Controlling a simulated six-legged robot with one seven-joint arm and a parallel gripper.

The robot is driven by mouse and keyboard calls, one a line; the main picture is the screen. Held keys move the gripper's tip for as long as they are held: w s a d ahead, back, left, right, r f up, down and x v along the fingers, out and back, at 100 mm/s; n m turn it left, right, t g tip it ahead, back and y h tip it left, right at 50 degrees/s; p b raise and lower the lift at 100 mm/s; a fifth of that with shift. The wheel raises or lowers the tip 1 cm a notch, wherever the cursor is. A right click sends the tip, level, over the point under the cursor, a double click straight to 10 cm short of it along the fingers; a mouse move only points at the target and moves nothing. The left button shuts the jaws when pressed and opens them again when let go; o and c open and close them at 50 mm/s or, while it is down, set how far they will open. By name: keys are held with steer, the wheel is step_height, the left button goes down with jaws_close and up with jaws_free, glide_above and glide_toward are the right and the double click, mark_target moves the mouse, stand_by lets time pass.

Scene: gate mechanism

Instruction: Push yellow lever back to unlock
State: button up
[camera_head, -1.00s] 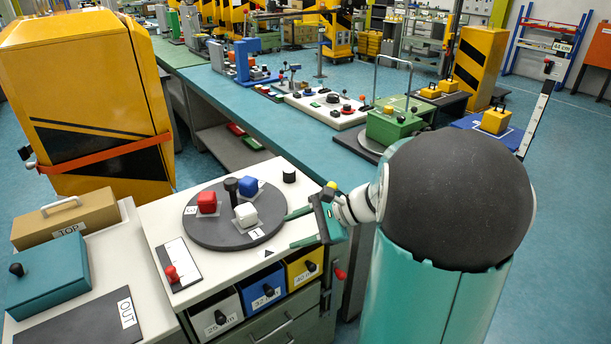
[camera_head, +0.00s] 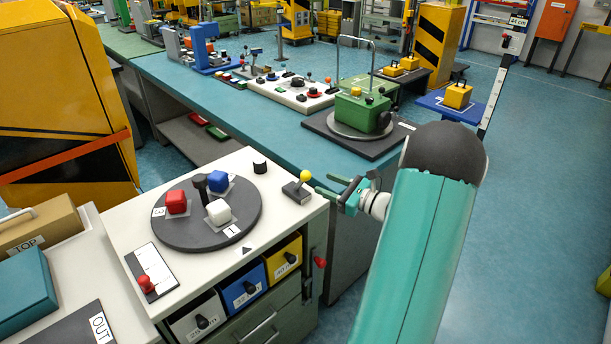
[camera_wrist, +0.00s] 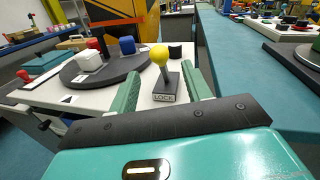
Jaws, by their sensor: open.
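The yellow lever (camera_head: 305,176) is a yellow ball on a short stem set in a small base at the right corner of the white cabinet top. My gripper (camera_head: 325,186) is open and empty, just right of the lever in the head view. In the wrist view the green fingers of my gripper (camera_wrist: 160,90) point toward the lever, one on each side. I cannot tell whether they touch it.
A dark turntable (camera_head: 160,226) with red, blue and white blocks lies left of the lever. A black knob (camera_head: 260,167) stands behind it. A red-handled slider (camera_head: 147,284) sits at the front left. Drawers (camera_head: 240,289) are below. A long teal bench (camera_head: 230,105) runs behind.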

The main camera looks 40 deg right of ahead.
mark_target(310, 177)
steer(key=x, duration=0.8)
steer(key=shift+a, duration=0.1)
jaws_close()
